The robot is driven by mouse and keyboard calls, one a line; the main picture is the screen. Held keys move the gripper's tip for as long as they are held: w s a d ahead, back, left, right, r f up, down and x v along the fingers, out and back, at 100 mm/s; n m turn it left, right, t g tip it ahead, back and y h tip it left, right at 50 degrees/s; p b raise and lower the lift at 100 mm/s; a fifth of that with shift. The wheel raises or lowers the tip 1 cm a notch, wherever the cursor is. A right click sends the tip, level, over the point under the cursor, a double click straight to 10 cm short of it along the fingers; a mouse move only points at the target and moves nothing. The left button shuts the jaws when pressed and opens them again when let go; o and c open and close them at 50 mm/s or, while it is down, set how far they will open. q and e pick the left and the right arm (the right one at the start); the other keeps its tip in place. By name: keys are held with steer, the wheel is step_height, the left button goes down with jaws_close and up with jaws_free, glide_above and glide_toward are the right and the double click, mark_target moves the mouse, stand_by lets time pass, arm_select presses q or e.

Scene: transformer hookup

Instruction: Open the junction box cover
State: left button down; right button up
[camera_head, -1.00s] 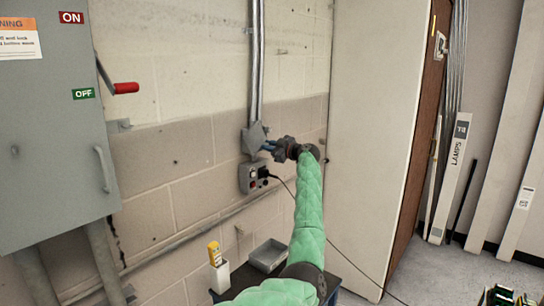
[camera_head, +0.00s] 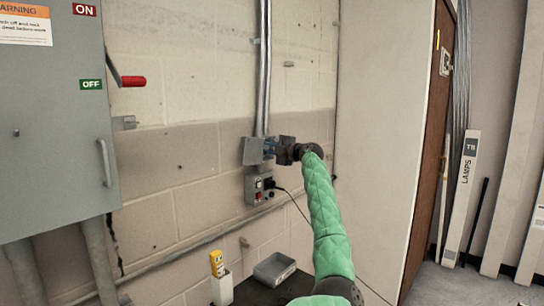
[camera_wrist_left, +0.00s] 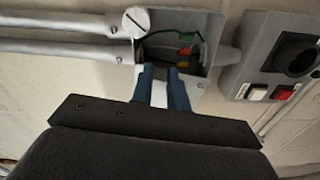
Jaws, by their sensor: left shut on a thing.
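The grey junction box (camera_head: 287,139) is on the wall at the lower end of the vertical conduits. Its grey cover (camera_head: 252,152) stands swung out to the left in the head view. The left wrist view shows the box (camera_wrist_left: 208,28) open, with green, red and yellow-orange wiring (camera_wrist_left: 184,52) inside. My left gripper (camera_head: 270,148), with blue fingers, is at the box and shut on the cover. In the left wrist view the fingers (camera_wrist_left: 162,88) hide most of the cover and part of the opening. My right gripper is not in view.
A control box (camera_head: 260,186) with a plugged-in cord sits just below. A grey cabinet (camera_head: 55,140) with a red-handled lever (camera_head: 132,81) is at left. A grey tray (camera_head: 274,269) and a yellow device (camera_head: 217,263) in a white holder stand below on a dark surface (camera_head: 253,293).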

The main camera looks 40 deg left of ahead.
arm_select(q)
steer(key=shift+s+r+n+b, duration=0.1)
steer(key=shift+s+n+b, duration=0.6)
steer(key=shift+n+b, duration=0.5)
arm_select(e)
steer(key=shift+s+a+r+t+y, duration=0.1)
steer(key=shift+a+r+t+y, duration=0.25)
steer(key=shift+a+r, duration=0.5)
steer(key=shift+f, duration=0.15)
arm_select(q)
steer(key=c, duration=1.4)
jaws_free()
steer(key=shift+o, duration=0.2)
steer(key=d+b, duration=0.1)
steer(key=d, duration=0.6)
steer(key=shift+s+d+b, duration=0.25)
steer(key=shift+d+b, duration=0.15)
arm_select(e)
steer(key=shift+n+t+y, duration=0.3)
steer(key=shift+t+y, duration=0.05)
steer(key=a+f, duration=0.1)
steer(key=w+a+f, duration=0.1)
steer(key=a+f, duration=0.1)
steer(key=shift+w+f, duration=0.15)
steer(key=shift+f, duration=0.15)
